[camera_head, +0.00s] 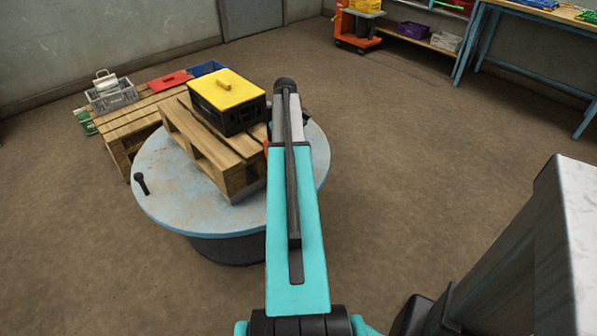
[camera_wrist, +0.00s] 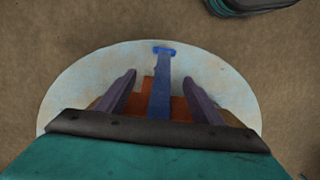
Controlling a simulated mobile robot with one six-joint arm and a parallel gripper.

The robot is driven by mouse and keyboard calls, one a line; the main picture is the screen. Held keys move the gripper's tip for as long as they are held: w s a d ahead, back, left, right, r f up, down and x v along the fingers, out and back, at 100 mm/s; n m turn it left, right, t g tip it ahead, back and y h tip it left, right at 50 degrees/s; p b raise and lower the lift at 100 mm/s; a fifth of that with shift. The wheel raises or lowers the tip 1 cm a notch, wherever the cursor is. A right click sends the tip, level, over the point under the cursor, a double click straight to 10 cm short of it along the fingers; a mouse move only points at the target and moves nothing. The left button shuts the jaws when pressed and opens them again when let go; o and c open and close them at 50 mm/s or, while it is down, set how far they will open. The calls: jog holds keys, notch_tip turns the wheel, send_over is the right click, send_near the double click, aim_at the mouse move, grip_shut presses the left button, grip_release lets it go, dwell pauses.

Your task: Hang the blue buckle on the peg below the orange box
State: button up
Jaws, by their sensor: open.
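In the wrist view a long blue piece with a crossbar at its far end, which looks like the blue buckle (camera_wrist: 162,88), lies between the two fingers of my gripper (camera_wrist: 160,76). The fingers are apart, with visible gaps on both sides of it. An orange surface (camera_wrist: 181,108), perhaps the orange box, shows behind and beside the blue piece. In the head view only a sliver of orange (camera_head: 266,147) shows at the left edge of my arm. My arm hides the gripper and the blue piece there. I cannot make out the peg below the orange box.
A round pale-blue table (camera_head: 175,205) bears a wooden pallet (camera_head: 205,150) with a yellow-lidded black box (camera_head: 228,100), and a small dark upright knob (camera_head: 141,183). Another pallet (camera_head: 122,128) with crates stands behind. Floor on the left is clear; a grey cabinet (camera_head: 535,250) stands at right.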

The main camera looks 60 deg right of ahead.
jog(key=r, duration=0.1)
jog(key=s+r, duration=0.1)
jog(key=r, duration=0.2)
jog(key=shift+s+r, duration=0.15)
jog(key=shift+s, duration=0.2)
jog(key=shift+s+a, duration=0.1)
jog(key=shift+s, duration=0.05)
